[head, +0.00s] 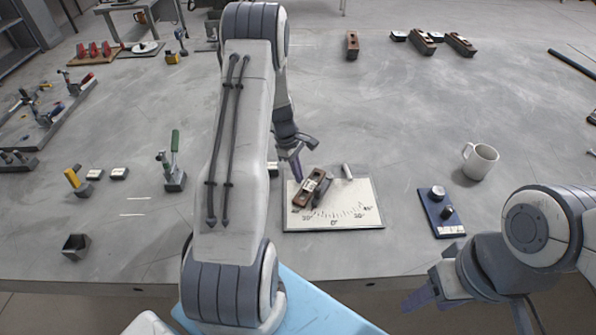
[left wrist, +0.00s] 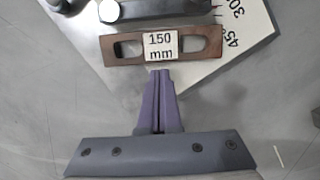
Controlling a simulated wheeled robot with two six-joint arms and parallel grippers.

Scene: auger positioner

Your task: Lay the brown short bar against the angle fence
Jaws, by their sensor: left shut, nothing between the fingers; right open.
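The brown short bar (head: 306,193) lies on the white angle plate (head: 356,192), tilted in the head view. In the left wrist view the bar (left wrist: 127,48) shows two slots and a "150 mm" label. The dark angle fence (head: 323,188) lies close alongside it, roughly parallel, and also shows at the top of the left wrist view (left wrist: 165,10). My right gripper (head: 466,312) is open and empty at the front right.
A blue board with knobs (head: 447,226) and a white mug (head: 480,161) stand right of the plate. A green-handled clamp (head: 174,165) and a small dark bin (head: 76,246) are at left. Several brown blocks (head: 422,42) sit at the back.

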